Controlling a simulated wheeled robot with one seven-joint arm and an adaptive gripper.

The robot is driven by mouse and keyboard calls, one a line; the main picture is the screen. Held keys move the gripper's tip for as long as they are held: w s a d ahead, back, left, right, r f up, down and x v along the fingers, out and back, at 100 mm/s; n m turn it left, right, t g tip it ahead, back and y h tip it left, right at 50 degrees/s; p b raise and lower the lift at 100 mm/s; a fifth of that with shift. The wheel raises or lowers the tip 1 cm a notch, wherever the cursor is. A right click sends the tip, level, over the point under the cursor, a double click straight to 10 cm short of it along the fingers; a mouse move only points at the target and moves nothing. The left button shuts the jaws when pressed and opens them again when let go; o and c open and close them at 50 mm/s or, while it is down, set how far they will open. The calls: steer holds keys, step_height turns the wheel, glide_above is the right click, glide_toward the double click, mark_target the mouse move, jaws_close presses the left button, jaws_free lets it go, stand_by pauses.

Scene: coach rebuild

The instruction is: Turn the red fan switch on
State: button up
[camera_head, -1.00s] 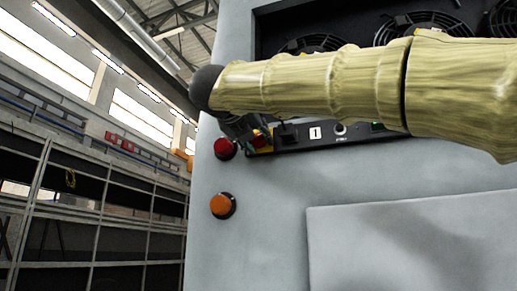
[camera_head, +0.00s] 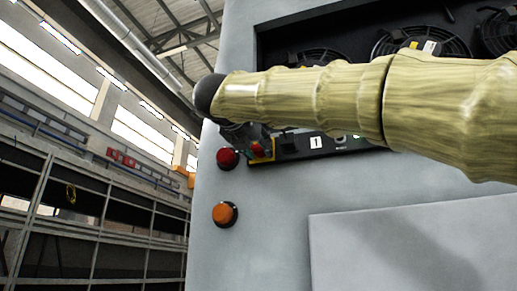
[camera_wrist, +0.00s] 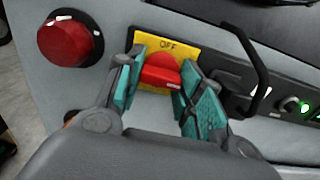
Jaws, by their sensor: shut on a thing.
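The red fan switch (camera_wrist: 160,72) is a red rotary knob on a yellow plate (camera_wrist: 188,55) marked OFF, in the upper middle of the wrist view. In the head view the knob (camera_head: 258,150) is small, below the end of my arm. My gripper (camera_wrist: 163,88) has its teal finger pads on either side of the knob and is shut on it. In the head view my gripper (camera_head: 245,136) is partly hidden by my arm. The knob's white mark points to its lower right in the wrist view.
A round red button (camera_head: 228,158) sits just left of the switch, with an orange button (camera_head: 225,214) below. A black panel strip (camera_head: 300,146) with a green-lit switch (camera_wrist: 305,107) runs right. Fans (camera_head: 420,42) are above. A dark handle (camera_wrist: 255,70) stands out near my right finger.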

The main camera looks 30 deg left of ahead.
steer(key=shift+s+r, duration=0.1)
steer(key=shift+r, duration=0.15)
steer(key=o, duration=1)
steer(key=shift+s, duration=0.1)
steer(key=shift+s+d, duration=0.1)
steer(key=shift+s, duration=0.05)
steer(key=shift+w+f, duration=0.15)
steer(key=shift+w, duration=0.1)
steer(key=v, duration=1.2)
steer(key=shift+s, duration=0.15)
